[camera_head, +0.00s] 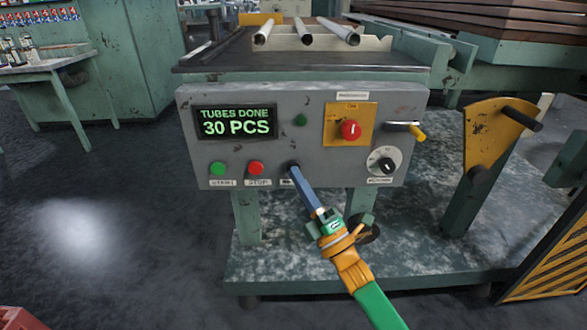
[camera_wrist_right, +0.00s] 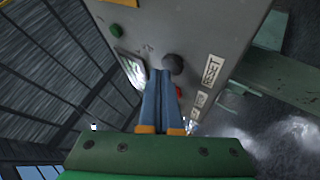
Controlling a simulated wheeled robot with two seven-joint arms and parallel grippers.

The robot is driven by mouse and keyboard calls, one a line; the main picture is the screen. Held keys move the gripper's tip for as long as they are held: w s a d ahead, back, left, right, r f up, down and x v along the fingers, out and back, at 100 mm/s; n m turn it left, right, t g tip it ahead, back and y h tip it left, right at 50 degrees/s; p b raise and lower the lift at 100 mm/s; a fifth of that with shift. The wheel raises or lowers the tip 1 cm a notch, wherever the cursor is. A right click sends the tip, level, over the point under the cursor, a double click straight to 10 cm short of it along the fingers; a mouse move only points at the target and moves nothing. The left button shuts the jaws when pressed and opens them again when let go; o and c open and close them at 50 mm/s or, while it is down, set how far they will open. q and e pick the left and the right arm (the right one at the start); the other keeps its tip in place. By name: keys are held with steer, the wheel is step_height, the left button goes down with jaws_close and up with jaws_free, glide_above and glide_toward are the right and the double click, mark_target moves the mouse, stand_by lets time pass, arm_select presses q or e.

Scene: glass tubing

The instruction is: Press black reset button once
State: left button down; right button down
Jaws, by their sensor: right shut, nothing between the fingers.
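The black reset button (camera_head: 291,165) is on the lower row of the grey control panel (camera_head: 225,160), right of the red stop button (camera_head: 256,167). My right gripper (camera_head: 297,172) is shut and empty, its blue fingers pointing up at the black button and partly covering its label. In the right wrist view the dark round button (camera_wrist_right: 174,64) is just beyond the closed fingertips (camera_wrist_right: 161,73), beside the RESET label (camera_wrist_right: 211,69). I cannot tell whether the tips touch it. My left gripper is not in view.
A green start button (camera_head: 218,168) is at the left. A display (camera_head: 235,121) reads "TUBES DONE 30 PCS". A red knob (camera_head: 350,130) on a yellow plate and a black dial (camera_head: 385,162) are at the right. Glass tubes (camera_head: 305,32) lie on the table above.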

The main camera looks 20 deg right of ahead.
steer(key=shift+w+d+b, duration=0.15)
steer(key=shift+w+b, duration=0.2)
steer(key=shift+w, duration=0.05)
stand_by(0.4)
steer(key=shift+s+a+p, duration=0.25)
steer(key=shift+s+p, duration=0.45)
steer(key=shift+s, duration=0.15)
steer(key=shift+s+a+p, duration=0.25)
steer(key=shift+s+p, duration=0.25)
steer(key=shift+s, duration=0.3)
steer(key=shift+s+a+p, duration=0.2)
steer(key=shift+s+p, duration=0.25)
steer(key=shift+s, duration=0.35)
steer(key=shift+s+a+p, duration=0.25)
steer(key=shift+s+p, duration=0.25)
steer(key=shift+s, duration=0.3)
